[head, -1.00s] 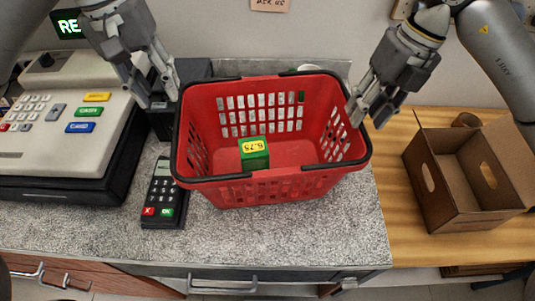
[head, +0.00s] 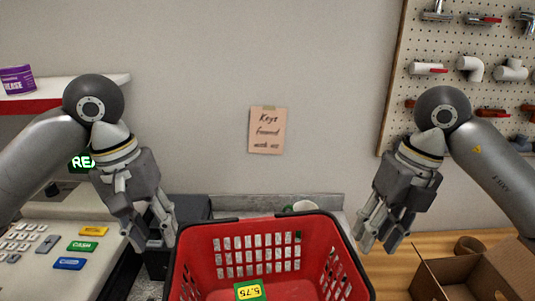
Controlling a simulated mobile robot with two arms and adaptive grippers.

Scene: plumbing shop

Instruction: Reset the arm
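My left gripper (head: 153,243) hangs fingers down just left of the red basket's far left corner, with its fingers apart and nothing between them. My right gripper (head: 379,243) hangs fingers down just right of the basket's right side, also with fingers apart and empty. The red basket (head: 262,235) stands on the counter between them; its near part is cut off by the lower picture edge. A green box with a yellow price label (head: 249,290) is inside the basket, partly cut off.
The cash register (head: 55,245) is at the left. An open cardboard box (head: 450,283) stands on the wooden surface at the right. A paper note (head: 268,130) hangs on the wall. A pegboard with pipe fittings (head: 400,90) is at upper right, and a shelf (head: 95,85) at upper left.

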